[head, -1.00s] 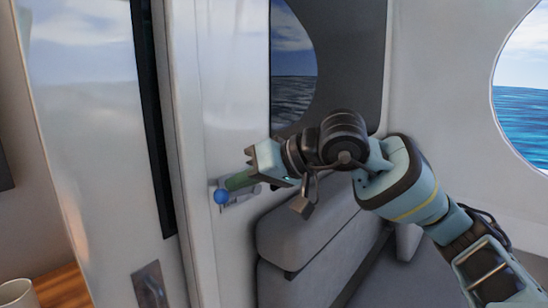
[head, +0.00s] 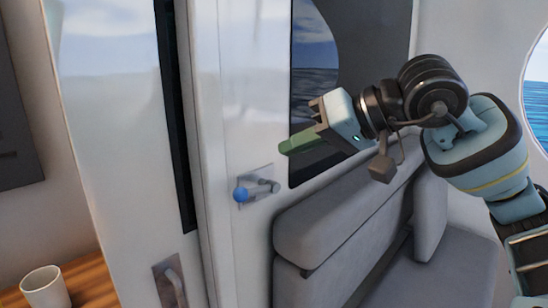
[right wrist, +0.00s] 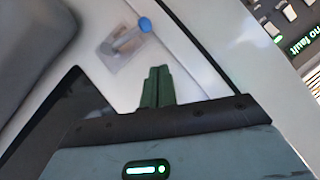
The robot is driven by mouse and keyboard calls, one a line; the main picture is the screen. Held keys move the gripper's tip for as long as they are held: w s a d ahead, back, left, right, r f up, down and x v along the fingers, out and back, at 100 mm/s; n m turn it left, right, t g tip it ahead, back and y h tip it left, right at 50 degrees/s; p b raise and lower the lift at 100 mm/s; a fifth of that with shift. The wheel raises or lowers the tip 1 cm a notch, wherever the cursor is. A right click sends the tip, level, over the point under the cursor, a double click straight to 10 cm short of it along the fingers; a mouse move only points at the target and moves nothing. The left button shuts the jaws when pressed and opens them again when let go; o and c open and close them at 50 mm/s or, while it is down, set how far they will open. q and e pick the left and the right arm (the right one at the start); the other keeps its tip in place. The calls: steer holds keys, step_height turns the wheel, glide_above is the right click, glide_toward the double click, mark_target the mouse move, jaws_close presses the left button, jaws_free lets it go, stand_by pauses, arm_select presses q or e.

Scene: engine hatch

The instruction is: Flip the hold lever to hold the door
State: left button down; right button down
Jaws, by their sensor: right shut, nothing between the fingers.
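The hold lever (head: 241,194) has a blue ball knob and sits on a small metal plate (head: 266,181) on the white wall panel. The knob is at the lower left end of the plate in the head view. In the right wrist view the blue knob (right wrist: 145,25) shows ahead of the fingers. My right gripper (head: 284,149) has green fingers shut together with nothing between them. It is above and right of the lever, apart from it. The white door (head: 120,130) stands to the left, with a recessed handle (head: 170,284) low on it. My left gripper is out of view.
A grey padded seat (head: 335,215) stands below my right arm. A dark window (head: 312,100) lies behind the gripper. A white cup (head: 45,286) stands on a wooden top at the lower left. The right wrist view shows a panel (right wrist: 290,20) with switches.

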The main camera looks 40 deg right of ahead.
steer(key=shift+v, duration=1.3)
steer(key=shift+a+r, duration=0.1)
